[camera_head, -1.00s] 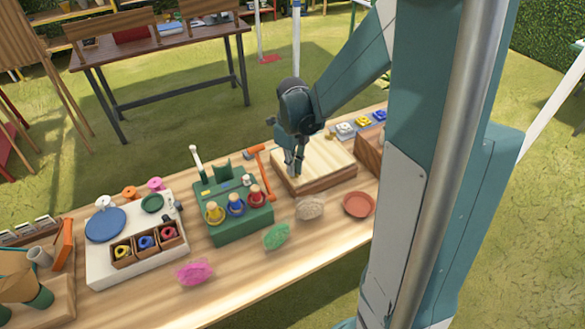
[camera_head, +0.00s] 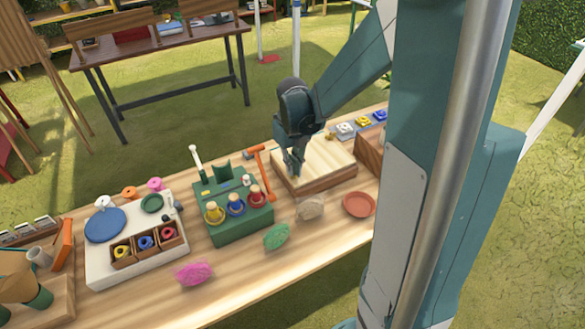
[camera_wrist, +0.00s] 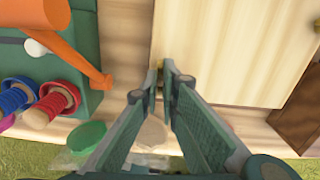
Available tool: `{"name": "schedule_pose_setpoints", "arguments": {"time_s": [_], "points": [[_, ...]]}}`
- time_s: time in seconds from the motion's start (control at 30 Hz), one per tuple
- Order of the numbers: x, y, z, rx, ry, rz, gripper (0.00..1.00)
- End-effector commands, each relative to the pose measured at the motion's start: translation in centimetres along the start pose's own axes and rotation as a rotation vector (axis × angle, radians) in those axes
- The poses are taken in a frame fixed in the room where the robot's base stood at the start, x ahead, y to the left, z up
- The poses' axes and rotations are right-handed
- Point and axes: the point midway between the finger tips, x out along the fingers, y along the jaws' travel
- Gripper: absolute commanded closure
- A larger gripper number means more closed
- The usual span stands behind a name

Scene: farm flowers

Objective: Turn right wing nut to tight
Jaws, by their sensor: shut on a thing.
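The flower press is a pale wooden board (camera_head: 318,160) on a darker wooden base, in the middle right of the head view. It fills the upper right of the wrist view (camera_wrist: 220,50). My gripper (camera_head: 294,170) points down at the board's left side. In the wrist view its fingertips (camera_wrist: 165,78) are close together at the board's left edge, shut on a small brass wing nut (camera_wrist: 160,65). The fingers hide most of that nut, so its angle cannot be told. Another small brass piece (camera_head: 330,135) shows at the board's far edge.
A green stand (camera_head: 240,228) with colored spools and an orange hammer-shaped tool (camera_head: 265,175) is left of the board. A terracotta saucer (camera_head: 359,204) and bagged bundles, including a green one (camera_head: 277,236), lie in front. A wooden box (camera_head: 369,152) is close at right.

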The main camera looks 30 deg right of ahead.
Motion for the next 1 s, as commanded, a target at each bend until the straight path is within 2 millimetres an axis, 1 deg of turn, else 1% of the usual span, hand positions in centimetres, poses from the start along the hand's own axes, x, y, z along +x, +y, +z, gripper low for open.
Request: {"name": "schedule_pose_setpoints", "arguments": {"time_s": [0.03, 0.1, 0.23, 0.67, 0.83, 1.0], "points": [[-0.1, 0.0, 0.1, 0.0, -0.001, 0.0, 1.0], [-0.1, 0.0, 0.1, 0.0, -0.001, 0.0, 0.88], [-0.1, 0.0, 0.1, -0.001, 0.0, 0.0, 0.71], [-0.2, 0.0, 0.0, -0.001, 0.0, 0.0, 0.71], [-0.9, 0.0, 0.0, -0.001, 0.0, 0.0, 0.71], [-2.4, 0.0, 0.0, -0.001, 0.0, 0.0, 0.71]]}}
